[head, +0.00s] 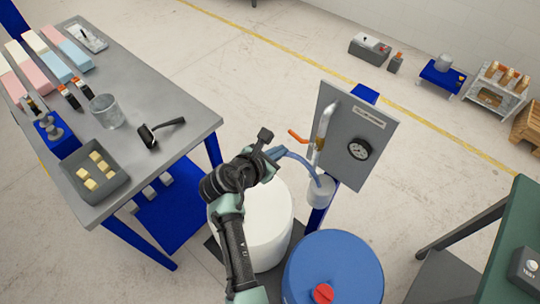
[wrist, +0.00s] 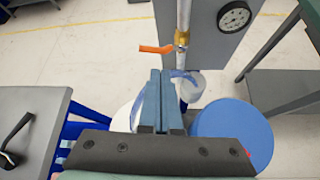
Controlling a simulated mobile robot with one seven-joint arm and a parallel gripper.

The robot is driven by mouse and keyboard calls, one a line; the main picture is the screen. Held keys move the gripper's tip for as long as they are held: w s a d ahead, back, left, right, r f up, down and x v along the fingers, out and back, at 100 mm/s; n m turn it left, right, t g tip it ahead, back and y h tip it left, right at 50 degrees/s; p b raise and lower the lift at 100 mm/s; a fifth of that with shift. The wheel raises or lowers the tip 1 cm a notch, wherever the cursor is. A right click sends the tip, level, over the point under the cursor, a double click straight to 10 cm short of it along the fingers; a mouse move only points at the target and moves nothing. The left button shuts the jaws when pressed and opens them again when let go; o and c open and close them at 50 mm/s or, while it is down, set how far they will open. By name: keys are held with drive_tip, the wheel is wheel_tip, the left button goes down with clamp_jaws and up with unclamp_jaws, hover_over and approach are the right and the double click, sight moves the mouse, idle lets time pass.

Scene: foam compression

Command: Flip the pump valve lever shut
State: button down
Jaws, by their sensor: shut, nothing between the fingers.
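The orange valve lever (head: 297,136) sticks out to the left of the vertical pipe (head: 326,120) on the grey pump panel (head: 362,140). In the wrist view the lever (wrist: 155,49) lies roughly level, pointing left from the brass valve body (wrist: 181,39). My gripper (head: 280,152) is below and to the left of the lever in the head view. In the wrist view its two blue-grey fingers (wrist: 160,74) are together and empty. Their tips are below the lever, apparently apart from it. A translucent blue hose (head: 303,160) passes close to the fingertips.
A white drum (head: 275,225) and a blue drum (head: 333,268) with a red cap stand below the panel. A round gauge (head: 360,149) is on the panel. A grey workbench (head: 170,85) with foam blocks is at left. A green-topped table (head: 508,225) is at right.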

drive_tip(key=shift+b+v, duration=0.35)
drive_tip(key=shift+v, duration=2.2)
drive_tip(key=shift+s, duration=0.1)
